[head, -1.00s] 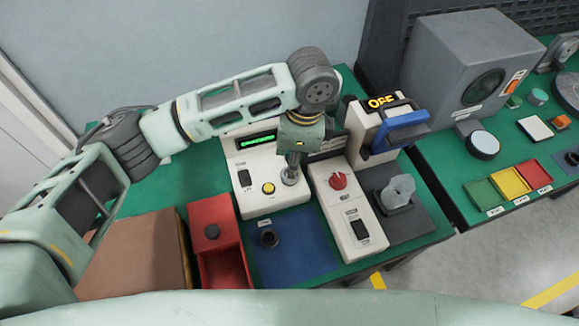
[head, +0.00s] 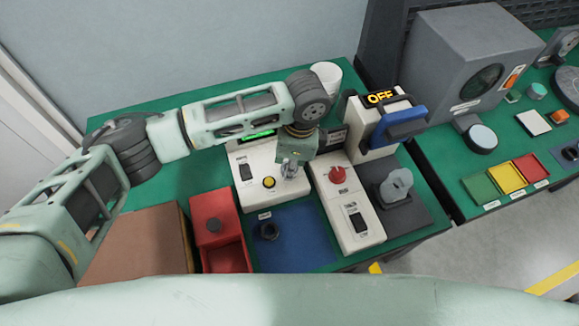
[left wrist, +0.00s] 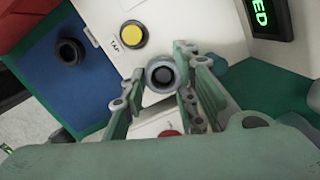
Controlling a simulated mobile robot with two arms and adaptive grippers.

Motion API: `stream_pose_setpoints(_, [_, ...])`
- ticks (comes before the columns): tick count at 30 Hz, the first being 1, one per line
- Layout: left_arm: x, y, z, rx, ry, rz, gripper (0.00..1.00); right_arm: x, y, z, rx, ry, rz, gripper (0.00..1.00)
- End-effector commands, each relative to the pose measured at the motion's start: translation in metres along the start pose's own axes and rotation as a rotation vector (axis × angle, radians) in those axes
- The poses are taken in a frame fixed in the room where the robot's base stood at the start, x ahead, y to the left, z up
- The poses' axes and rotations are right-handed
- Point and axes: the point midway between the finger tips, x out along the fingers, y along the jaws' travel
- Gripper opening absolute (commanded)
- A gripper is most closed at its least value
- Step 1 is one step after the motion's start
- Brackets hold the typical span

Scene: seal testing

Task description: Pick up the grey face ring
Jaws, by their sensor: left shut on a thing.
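The grey face ring (left wrist: 163,74), a small light grey ring with a dark centre, sits between the fingertips of my left gripper (left wrist: 162,80) in the left wrist view. The fingers are closed on its two sides. In the head view my left gripper (head: 291,168) points down over the right part of the white tester box with the green display; the ring is too small and covered to make out clearly there. I cannot tell whether the ring still touches the box. My right gripper is not in view.
A yellow button (head: 269,183) is left of the gripper. A dark ring (head: 267,231) lies on a blue mat (head: 305,245). A white box with a red knob (head: 337,174) stands close on the right. A red tray (head: 222,262) and a white cup (head: 326,76) are nearby.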

Motion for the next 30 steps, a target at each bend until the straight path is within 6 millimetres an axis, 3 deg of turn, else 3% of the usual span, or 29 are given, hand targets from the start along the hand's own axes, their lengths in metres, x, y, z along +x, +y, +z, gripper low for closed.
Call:
stream_pose_setpoints(6, [0.001,0.003,0.0,0.004,-0.002,0.008,0.0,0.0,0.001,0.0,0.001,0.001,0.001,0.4])
stream_pose_setpoints(14, [-0.001,0.004,-0.001,0.006,-0.001,0.01,0.0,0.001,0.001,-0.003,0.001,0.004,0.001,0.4])
stream_pose_setpoints(19, [-0.014,0.004,0.001,0.007,-0.001,0.009,0.0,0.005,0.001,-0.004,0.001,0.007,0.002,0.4])
stream_pose_setpoints(23, [-0.035,0.003,0.003,0.008,0.0,0.006,0.0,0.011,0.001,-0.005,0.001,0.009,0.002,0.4])
stream_pose_setpoints(30, [-0.073,0.013,-0.043,0.011,0.002,0.003,0.0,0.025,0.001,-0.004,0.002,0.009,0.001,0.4])
